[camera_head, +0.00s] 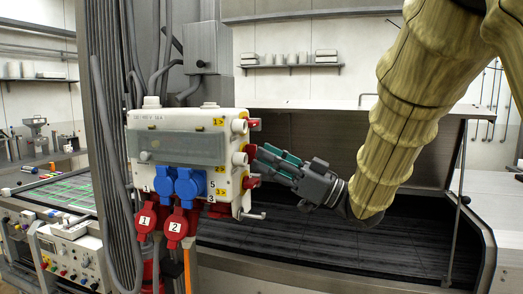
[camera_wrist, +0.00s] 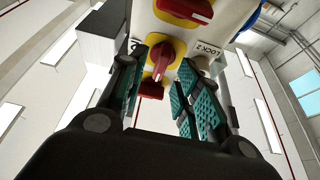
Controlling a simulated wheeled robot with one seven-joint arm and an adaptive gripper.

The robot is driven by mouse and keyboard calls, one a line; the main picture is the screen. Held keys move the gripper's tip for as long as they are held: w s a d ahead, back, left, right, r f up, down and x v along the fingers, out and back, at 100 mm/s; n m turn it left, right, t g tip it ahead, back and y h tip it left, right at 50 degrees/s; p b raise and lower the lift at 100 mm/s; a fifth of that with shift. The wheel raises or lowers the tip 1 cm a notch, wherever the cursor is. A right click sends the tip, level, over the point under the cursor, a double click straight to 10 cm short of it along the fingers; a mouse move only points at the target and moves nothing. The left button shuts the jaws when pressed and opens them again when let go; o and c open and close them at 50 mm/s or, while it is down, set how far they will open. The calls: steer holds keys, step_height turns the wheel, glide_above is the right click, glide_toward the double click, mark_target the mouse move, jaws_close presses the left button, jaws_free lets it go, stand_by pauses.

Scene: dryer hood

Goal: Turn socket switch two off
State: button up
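The white socket box (camera_head: 180,122) hangs on the column in the head view, with red rotary switches on its right side. The middle red switch (camera_head: 250,150) sits by a yellow "2" label. My gripper (camera_head: 262,162) points left at that side, its teal fingertips close to the middle switch. In the wrist view, my open gripper (camera_wrist: 165,85) has one finger on each side of a red switch handle (camera_wrist: 160,62) on a yellow plate. A "LOCK 2" tag (camera_wrist: 208,54) is beside it. Contact with the handle cannot be told.
Another red switch (camera_wrist: 190,8) is at the top of the wrist view. Blue sockets (camera_head: 188,186) and red plugs marked 1 and 2 (camera_head: 178,226) hang at the box's lower front. A small metal crank (camera_head: 252,215) sticks out below. The dark hood interior (camera_head: 330,150) lies behind my gripper.

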steer(key=shift+x, duration=0.85)
jaws_close()
